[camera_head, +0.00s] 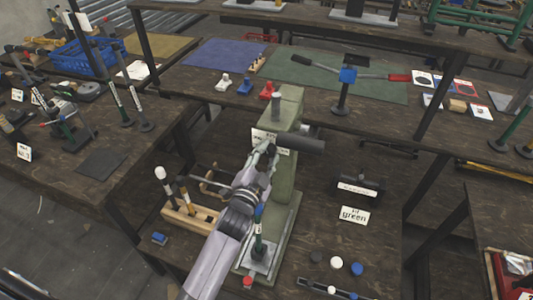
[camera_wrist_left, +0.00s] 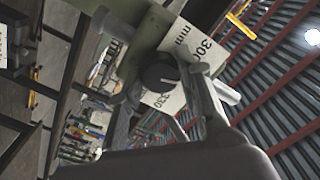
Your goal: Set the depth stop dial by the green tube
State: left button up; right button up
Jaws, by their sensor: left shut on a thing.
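The green rivet press (camera_head: 284,185) stands on the middle bench, with a dark cylinder sticking out to the right of its head. My left gripper (camera_head: 265,152) is at the press head, its arm coming up from the bottom and covering part of the press. In the wrist view the fingers (camera_wrist_left: 163,88) are closed around the round dark dial knob (camera_wrist_left: 158,71). Behind the knob is a white scale plate (camera_wrist_left: 192,42) reading 300 mm and 330. A slim upright tube, dark green with a white label (camera_head: 258,228), stands on the press base. My right gripper is out of view.
A wooden rack (camera_head: 190,212) with upright tools stands left of the press. A card reading "kit green" (camera_head: 354,215) and a black box (camera_head: 357,188) are to the right. Several round caps (camera_head: 336,262) lie in front. A shelf with mats is behind.

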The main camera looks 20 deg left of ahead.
pick_arm(q)
jog(key=m, duration=0.3)
jog(key=shift+m, duration=0.4)
jog(key=m, duration=0.4)
jog(key=shift+m, duration=0.3)
jog(key=m, duration=0.3)
jog(key=shift+m+p, duration=0.45)
jog(key=shift+m, duration=1.55)
jog(key=o, duration=1.2)
jog(key=shift+c, duration=0.2)
